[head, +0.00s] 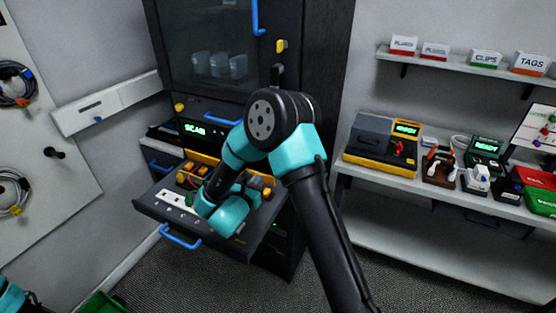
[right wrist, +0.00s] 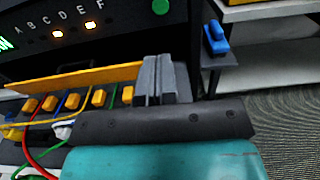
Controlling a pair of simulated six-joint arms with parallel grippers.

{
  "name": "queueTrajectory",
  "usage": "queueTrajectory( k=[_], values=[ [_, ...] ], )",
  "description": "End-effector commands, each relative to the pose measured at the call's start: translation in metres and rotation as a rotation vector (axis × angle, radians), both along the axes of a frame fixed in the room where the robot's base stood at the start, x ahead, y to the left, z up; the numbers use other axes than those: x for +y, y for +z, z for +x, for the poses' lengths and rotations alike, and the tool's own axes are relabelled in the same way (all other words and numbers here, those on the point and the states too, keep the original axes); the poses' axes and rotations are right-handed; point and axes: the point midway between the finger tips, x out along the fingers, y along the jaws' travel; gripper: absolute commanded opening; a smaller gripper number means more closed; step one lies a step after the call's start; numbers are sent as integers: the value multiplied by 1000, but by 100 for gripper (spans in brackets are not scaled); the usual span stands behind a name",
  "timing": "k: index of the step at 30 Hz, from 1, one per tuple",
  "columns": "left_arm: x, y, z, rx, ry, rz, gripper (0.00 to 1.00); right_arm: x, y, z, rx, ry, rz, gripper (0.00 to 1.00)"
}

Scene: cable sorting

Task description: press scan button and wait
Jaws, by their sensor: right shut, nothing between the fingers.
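The scan panel shows in the head view as a dark strip on the cabinet with a lit green "SCAN" display (head: 195,129). In the right wrist view, the black panel (right wrist: 125,38) carries letters A to F, two lit amber lights (right wrist: 74,30) and a round green button (right wrist: 160,6). My right gripper (right wrist: 160,78) is shut and empty, just in front of the panel. It is below the green button in the picture; I see no contact with the button. In the head view my right arm hides much of the panel. My left gripper is out of view.
An open drawer (head: 150,208) with a blue handle holds several yellow-ended connectors and cables below the panel. A shelf (head: 380,183) at right bears a yellow-black case (head: 382,145) and devices. Coiled cables hang on the left board (head: 40,130).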

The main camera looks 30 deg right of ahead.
Motion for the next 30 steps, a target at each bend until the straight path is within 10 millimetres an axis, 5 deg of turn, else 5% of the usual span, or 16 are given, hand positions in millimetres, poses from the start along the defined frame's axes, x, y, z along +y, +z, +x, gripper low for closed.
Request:
queueTrajectory(
  k=[10, 30],
  values=[
    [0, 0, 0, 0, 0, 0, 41, -17, 0, 11, 1, -2, 1, 0],
    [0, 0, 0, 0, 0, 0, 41, -105, 0, 70, 1, 0, -1, 0]
  ],
)
